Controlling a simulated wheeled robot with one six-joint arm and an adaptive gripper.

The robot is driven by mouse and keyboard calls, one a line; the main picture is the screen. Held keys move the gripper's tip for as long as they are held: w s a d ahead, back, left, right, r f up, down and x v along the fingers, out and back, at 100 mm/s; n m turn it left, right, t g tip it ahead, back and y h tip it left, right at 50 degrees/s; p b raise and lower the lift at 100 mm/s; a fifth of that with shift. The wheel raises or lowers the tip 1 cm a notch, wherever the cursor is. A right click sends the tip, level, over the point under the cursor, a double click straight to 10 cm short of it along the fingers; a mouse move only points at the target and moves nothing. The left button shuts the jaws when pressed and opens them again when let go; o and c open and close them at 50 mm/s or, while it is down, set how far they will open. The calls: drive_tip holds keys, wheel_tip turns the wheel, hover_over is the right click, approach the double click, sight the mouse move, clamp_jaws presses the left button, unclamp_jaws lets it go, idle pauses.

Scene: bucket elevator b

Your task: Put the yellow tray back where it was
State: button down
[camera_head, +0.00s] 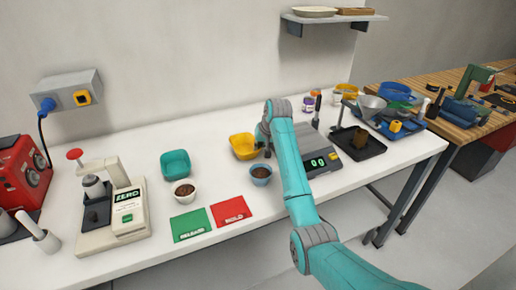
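The yellow tray (241,151) is a small square dish on the white table, near the middle of the view. It looks level and empty as far as I can see. My gripper (265,145) is at its right edge, pointing down. The gripper is small and partly hidden by my teal arm, so I cannot tell whether its fingers touch the tray or are closed on it.
A teal tray (175,164) and a white bowl with dark contents (184,191) stand to the left. A blue bowl (261,180) is just in front of my gripper. A scale (318,163) reading 00 is right. Green (191,223) and red (230,211) cards lie in front.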

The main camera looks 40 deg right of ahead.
drive_tip(key=shift+f, duration=0.3)
drive_tip(key=shift+f, duration=0.15)
drive_tip(key=c, duration=1.3)
unclamp_jaws()
drive_tip(key=v, duration=1.2)
drive_tip(key=shift+s, duration=0.1)
